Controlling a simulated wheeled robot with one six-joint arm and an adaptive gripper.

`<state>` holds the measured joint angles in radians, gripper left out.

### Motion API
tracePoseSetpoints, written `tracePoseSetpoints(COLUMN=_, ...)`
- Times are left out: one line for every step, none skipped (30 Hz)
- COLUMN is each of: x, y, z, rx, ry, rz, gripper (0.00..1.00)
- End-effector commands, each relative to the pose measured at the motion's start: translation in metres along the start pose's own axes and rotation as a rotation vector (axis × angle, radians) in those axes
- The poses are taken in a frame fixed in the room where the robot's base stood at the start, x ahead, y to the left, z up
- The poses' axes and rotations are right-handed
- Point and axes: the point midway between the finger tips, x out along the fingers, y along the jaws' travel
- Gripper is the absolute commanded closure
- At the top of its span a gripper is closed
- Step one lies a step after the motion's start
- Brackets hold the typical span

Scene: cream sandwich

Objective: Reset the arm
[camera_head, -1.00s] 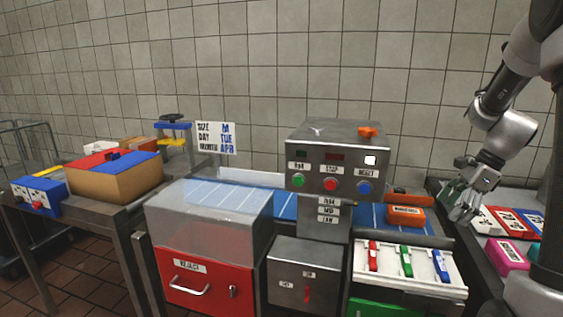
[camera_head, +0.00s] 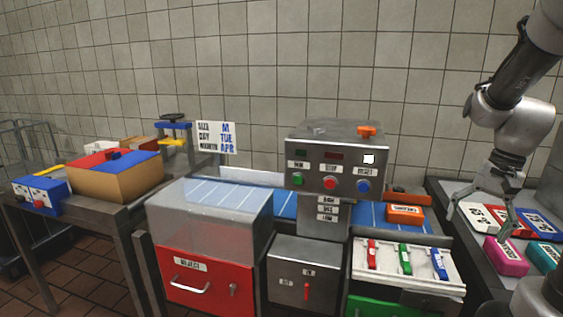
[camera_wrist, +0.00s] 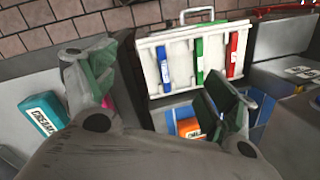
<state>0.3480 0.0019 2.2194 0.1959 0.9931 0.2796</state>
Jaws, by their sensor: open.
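My gripper (camera_head: 482,222) hangs at the right in the head view, with its fingers spread and pointing down over the labelled boxes. In the wrist view my gripper (camera_wrist: 165,95) shows two grey fingers with dark green pads, wide apart. I see nothing held between them. My arm reaches down from the top right corner of the head view.
White (camera_head: 478,217), red, blue, pink (camera_head: 505,256) and teal boxes lie on the right-hand surface. An orange box (camera_head: 405,215) sits on the blue belt beside the metal control box (camera_head: 338,160). A white tray (camera_head: 380,278) holds red, green and blue pieces.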

Motion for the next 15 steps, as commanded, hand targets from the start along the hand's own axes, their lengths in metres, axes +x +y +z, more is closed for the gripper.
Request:
tracePoseSetpoints(x=-0.009, y=0.002, z=0.016, rx=-0.095, ry=0.03, rz=0.013, gripper=0.15)
tracePoseSetpoints(x=-0.014, y=0.004, z=0.025, rx=-0.157, ry=0.048, rz=0.023, gripper=0.15)
tracePoseSetpoints(x=-0.02, y=0.006, z=0.038, rx=-0.239, ry=0.073, rz=0.036, gripper=0.15)
tracePoseSetpoints(x=-0.024, y=0.009, z=0.048, rx=-0.301, ry=0.094, rz=0.047, gripper=0.15)
tracePoseSetpoints(x=-0.028, y=0.011, z=0.058, rx=-0.36, ry=0.115, rz=0.056, gripper=0.15)
tracePoseSetpoints(x=-0.033, y=0.013, z=0.071, rx=-0.435, ry=0.146, rz=0.068, gripper=0.15)
tracePoseSetpoints(x=-0.037, y=0.016, z=0.08, rx=-0.484, ry=0.169, rz=0.076, gripper=0.15)
tracePoseSetpoints(x=-0.04, y=0.017, z=0.088, rx=-0.529, ry=0.193, rz=0.082, gripper=0.15)
tracePoseSetpoints(x=-0.044, y=0.019, z=0.098, rx=-0.576, ry=0.225, rz=0.087, gripper=0.15)
tracePoseSetpoints(x=-0.046, y=0.021, z=0.105, rx=-0.604, ry=0.247, rz=0.089, gripper=0.15)
tracePoseSetpoints(x=-0.048, y=0.022, z=0.111, rx=-0.626, ry=0.27, rz=0.087, gripper=0.15)
tracePoseSetpoints(x=-0.051, y=0.022, z=0.118, rx=-0.653, ry=0.299, rz=0.083, gripper=0.15)
tracePoseSetpoints(x=-0.053, y=0.022, z=0.123, rx=-0.67, ry=0.319, rz=0.079, gripper=0.15)
tracePoseSetpoints(x=-0.055, y=0.022, z=0.128, rx=-0.686, ry=0.338, rz=0.072, gripper=0.15)
tracePoseSetpoints(x=-0.059, y=0.02, z=0.132, rx=-0.703, ry=0.362, rz=0.061, gripper=0.15)
